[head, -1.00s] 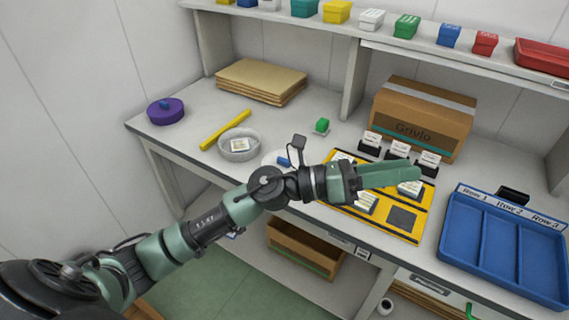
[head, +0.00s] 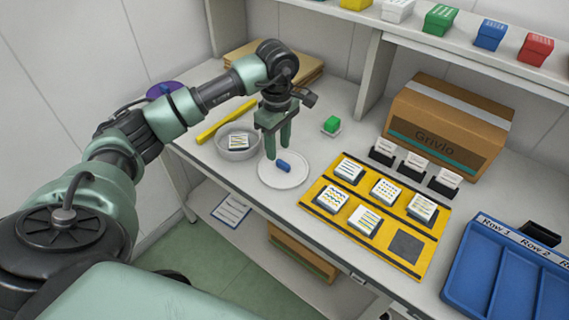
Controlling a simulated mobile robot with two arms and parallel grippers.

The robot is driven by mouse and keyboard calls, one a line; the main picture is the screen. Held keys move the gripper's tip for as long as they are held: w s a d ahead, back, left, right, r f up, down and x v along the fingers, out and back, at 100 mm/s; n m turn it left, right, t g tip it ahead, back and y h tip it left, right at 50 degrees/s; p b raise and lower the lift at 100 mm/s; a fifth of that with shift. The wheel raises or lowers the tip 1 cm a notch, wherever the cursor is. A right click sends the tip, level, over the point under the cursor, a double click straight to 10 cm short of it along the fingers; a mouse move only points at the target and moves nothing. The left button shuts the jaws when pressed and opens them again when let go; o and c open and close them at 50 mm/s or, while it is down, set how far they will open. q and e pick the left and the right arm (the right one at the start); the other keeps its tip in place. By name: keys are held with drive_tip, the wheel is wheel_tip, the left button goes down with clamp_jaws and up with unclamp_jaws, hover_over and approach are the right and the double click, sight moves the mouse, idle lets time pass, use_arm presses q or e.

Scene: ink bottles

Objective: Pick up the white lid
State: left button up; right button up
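The white lid (head: 296,178) is a flat round disc with a small blue knob (head: 283,166) on top. It lies on the table, between the round grey bowl and the yellow mat. My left gripper (head: 278,149) points down just above the lid's far side, behind and slightly left of the knob. Its two green fingers are apart with nothing between them. I cannot tell whether a fingertip touches the lid. My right gripper is not in view.
A grey bowl (head: 231,154) holding a labelled square item stands left of the lid. The yellow mat (head: 420,262) with several square labelled pieces lies to the right.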

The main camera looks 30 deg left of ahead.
sight(282, 162)
use_arm(q)
drive_tip(key=shift+w+d+f+p, duration=0.1)
drive_tip(key=shift+d+f+p, duration=0.15)
drive_tip(key=shift+f, duration=0.4)
drive_tip(key=shift+d+f+p, duration=0.1)
drive_tip(key=shift+f+p, duration=0.25)
drive_tip(key=shift+f, duration=0.25)
wheel_tip(282, 162, down, 3)
drive_tip(key=shift+w+r, duration=0.1)
drive_tip(key=shift+w, duration=0.05)
drive_tip(key=c, duration=0.8)
clamp_jaws()
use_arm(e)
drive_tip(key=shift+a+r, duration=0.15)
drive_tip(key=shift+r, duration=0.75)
